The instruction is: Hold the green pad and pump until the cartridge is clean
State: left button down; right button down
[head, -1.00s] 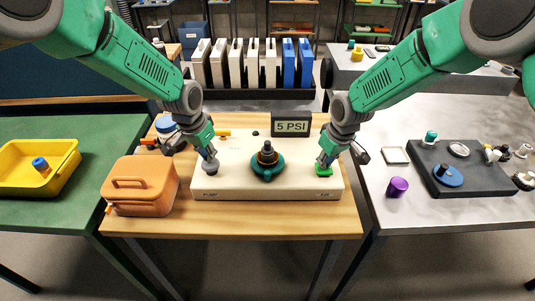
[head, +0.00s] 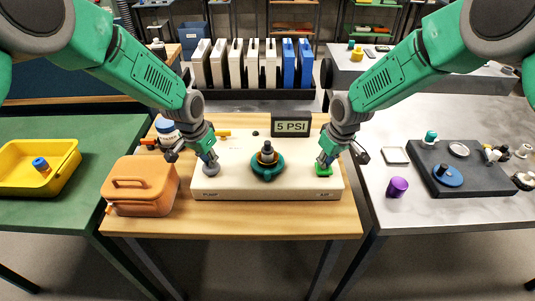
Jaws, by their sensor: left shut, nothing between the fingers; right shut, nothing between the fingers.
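A cream cleaning unit (head: 240,183) stands on the wooden table. The green pad (head: 324,171) is at its right end, with my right gripper (head: 322,165) shut and its tips down at the pad, seemingly touching it. A round grey pump knob (head: 211,170) is at the unit's left end. My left gripper (head: 210,163) is shut, its tips at the top of the knob. The dark cartridge (head: 267,152) stands upright in a teal holder (head: 266,173) at the middle, with an orange-brown band around it. A display (head: 291,126) behind reads 5 PSI.
An orange case (head: 140,188) stands close left of the unit. A yellow tray (head: 40,165) with a blue-topped item lies on the green table. On the grey table are a purple cylinder (head: 397,187) and a dark board (head: 465,170) with small parts.

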pick_arm(q)
jog(key=shift+r, duration=1.15)
notch_tip(320, 180, up, 7)
dwell(0.6)
pick_arm(e)
jog(key=shift+r, duration=3.5)
